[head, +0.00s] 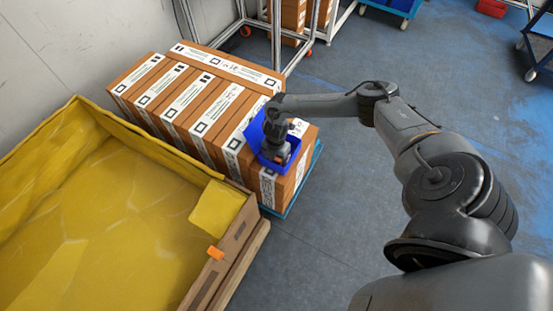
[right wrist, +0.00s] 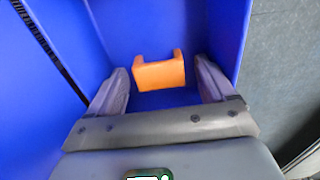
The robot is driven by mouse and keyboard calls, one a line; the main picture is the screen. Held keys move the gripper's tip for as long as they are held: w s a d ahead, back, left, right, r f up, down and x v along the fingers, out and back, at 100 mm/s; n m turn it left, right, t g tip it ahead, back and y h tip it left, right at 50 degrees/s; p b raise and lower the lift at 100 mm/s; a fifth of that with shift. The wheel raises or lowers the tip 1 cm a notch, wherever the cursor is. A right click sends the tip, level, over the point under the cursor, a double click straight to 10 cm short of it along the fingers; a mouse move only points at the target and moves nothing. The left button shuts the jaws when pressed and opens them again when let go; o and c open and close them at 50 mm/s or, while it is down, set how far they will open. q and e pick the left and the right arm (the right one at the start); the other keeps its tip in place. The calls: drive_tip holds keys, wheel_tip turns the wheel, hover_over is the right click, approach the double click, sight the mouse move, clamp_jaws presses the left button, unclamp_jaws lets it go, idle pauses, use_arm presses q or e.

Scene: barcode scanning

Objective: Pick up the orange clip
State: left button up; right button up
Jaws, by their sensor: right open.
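An orange clip (right wrist: 160,72) lies in a blue bin (right wrist: 178,22), seen in the right wrist view. My right gripper (head: 276,155) points down into the blue bin (head: 295,158) in the head view. Its two fingers are open, one on each side of the clip, with a gap left and right of it. I cannot tell how far the clip lies below the fingertips. In the head view my gripper hides the clip in the bin. Another orange clip (head: 215,252) sits on the edge of the yellow-lined crate (head: 233,240). My left gripper is not in view.
The blue bin rests on a stack of brown boxes (head: 205,107) with white labels. The bin walls stand close around my right gripper. A metal frame (head: 277,35) stands behind. Blue-grey floor (head: 335,190) is clear to the right of the boxes.

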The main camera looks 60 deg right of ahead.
drive_tip(key=shift+c, duration=0.5)
drive_tip(key=c, duration=0.9)
drive_tip(key=shift+c, duration=0.2)
